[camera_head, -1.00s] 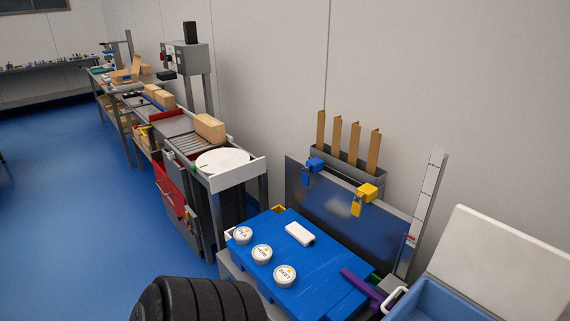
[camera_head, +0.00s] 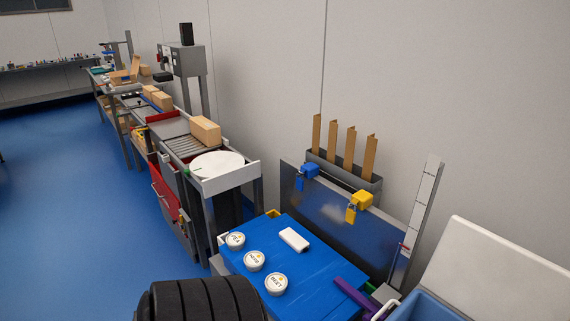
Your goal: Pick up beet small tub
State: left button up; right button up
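The beet small tub (camera_head: 276,284) is a round white tub with a labelled lid. It stands upright near the front edge of the blue table top (camera_head: 308,262). Two similar tubs stand in a row to its left and farther back: a middle tub (camera_head: 254,261) and a pea tub (camera_head: 236,241). No gripper shows in the head view. A black ribbed part at the bottom, left of the beet tub, looks like part of my own arm.
A white block (camera_head: 294,239) lies on the blue top behind the tubs. A purple bar (camera_head: 353,297) and a blue bin with a white lid (camera_head: 492,272) are at the right. A roller conveyor (camera_head: 187,146) runs along the wall at the left.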

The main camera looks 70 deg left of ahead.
aim_at(276, 283)
jog(key=i+u, duration=0.1)
jog(key=u, duration=0.25)
jog(key=i+u, duration=0.1)
jog(key=u, duration=0.25)
jog(key=i+u, duration=0.1)
jog(key=u, duration=0.25)
